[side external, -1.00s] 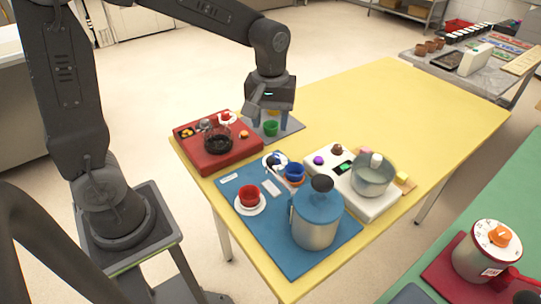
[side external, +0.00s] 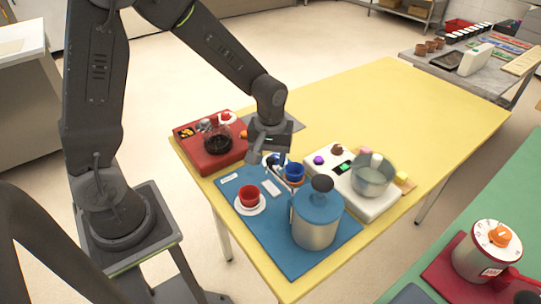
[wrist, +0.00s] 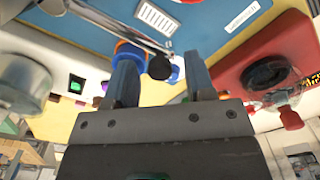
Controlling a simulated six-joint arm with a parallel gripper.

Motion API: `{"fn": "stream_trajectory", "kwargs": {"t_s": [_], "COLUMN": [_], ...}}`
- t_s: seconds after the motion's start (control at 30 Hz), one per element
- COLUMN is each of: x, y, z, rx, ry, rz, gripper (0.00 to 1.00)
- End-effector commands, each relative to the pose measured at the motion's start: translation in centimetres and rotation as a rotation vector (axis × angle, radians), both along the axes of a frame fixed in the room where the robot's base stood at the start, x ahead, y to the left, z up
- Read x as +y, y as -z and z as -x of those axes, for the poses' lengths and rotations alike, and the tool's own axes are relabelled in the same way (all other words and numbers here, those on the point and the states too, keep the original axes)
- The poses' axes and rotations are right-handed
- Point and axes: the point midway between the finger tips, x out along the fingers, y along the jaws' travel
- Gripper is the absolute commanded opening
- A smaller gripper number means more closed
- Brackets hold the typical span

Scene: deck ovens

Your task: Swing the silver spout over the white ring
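The silver spout (wrist: 115,25) runs as a thin metal tube from the upper left of the wrist view to a dark round knob (wrist: 160,67). The knob lies between the two separated fingers of my gripper (wrist: 160,70); I cannot tell whether they touch it.
A red unit (side external: 205,160) is behind at left, a white unit (side external: 352,190) at right. The yellow table (side external: 410,105) is clear at the back.

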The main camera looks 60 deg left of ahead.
Motion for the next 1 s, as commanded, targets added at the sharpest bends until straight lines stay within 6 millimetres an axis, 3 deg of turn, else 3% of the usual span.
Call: {"fn": "stream_trajectory", "kwargs": {"t_s": [0.07, 0.5, 1.0], "x": [0.00, 0.01, -0.01], "y": [-0.02, -0.06, -0.10], "z": [0.00, -0.02, 0.49], "rx": [0.000, 0.000, -0.001], "ry": [0.000, 0.000, -0.049], "rz": [0.000, 0.000, 0.000], "gripper": [0.42, 0.00, 0.00]}}
